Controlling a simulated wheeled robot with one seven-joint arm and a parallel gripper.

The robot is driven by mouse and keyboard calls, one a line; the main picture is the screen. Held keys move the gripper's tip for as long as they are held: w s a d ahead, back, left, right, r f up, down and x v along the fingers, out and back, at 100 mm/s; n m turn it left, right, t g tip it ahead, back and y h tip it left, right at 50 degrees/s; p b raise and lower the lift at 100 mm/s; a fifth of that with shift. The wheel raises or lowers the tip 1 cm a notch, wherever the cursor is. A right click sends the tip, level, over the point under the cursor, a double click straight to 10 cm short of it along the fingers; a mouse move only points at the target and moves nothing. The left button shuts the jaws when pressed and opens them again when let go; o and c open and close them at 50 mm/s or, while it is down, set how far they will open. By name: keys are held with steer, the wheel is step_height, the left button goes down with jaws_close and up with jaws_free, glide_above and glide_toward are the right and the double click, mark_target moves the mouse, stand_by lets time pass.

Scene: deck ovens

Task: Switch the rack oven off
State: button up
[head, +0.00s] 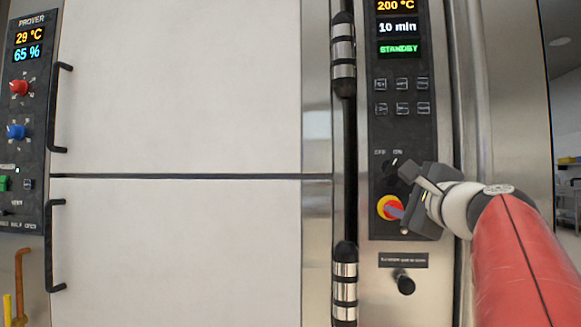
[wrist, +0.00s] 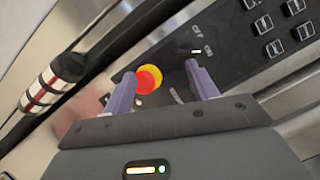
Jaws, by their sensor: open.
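The rack oven's dark control panel (head: 400,128) stands at the right in the head view. Its display (head: 399,49) reads STANDBY in green, below 200 °C and 10 min. Under the buttons is an OFF/ON switch (head: 391,168), mostly hidden by my gripper. A red button on a yellow ring (head: 387,206) sits just below it; it also shows between my fingers in the wrist view (wrist: 149,78). My gripper (head: 398,190) is open and empty in front of the panel's lower part. In the wrist view the right finger covers the switch area under the OFF and ON labels; contact cannot be told.
A black vertical handle bar (head: 345,165) with metal collars runs left of the panel. A small black knob (head: 404,282) sits below. White prover doors (head: 185,90) and the prover panel (head: 22,120) fill the left. A shelf (head: 568,188) shows far right.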

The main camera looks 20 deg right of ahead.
mark_target(393, 168)
steer(key=shift+m+t+h, duration=0.4)
steer(key=shift+m, duration=0.5)
steer(key=w+d+r, duration=0.1)
steer(key=w, duration=0.1)
steer(key=w+d+r+p, duration=0.1)
steer(key=w+r, duration=0.1)
steer(key=w+d+r+p, duration=0.1)
steer(key=w, duration=0.1)
steer(key=shift+w+d+r, duration=0.15)
steer(key=shift+d+r, duration=0.15)
steer(key=shift+d, duration=0.05)
steer(key=c, duration=1)
